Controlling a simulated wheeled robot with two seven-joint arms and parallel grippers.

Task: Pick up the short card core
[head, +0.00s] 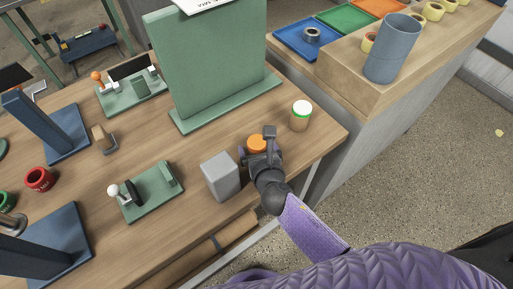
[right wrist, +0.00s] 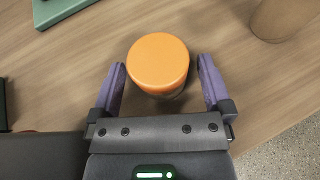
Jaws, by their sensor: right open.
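A short round cylinder with an orange top (head: 257,143), apparently the short card core, stands upright on the wooden bench near its front edge. In the right wrist view its orange top (right wrist: 158,62) lies between my two purple fingers; its side is mostly hidden under the top. My right gripper (head: 260,150) is open around it, with a visible gap at each finger (right wrist: 161,70). A similar upright cylinder with a white top and green band (head: 301,116) stands to the right, clear of the gripper. My left gripper is not in view.
A grey block (head: 221,177) stands close left of my right gripper. A tall green panel on a base (head: 215,65) stands behind. A green fixture with a white knob (head: 150,192) is further left. A blue-grey cylinder (head: 393,48) stands on the wooden shelf at right.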

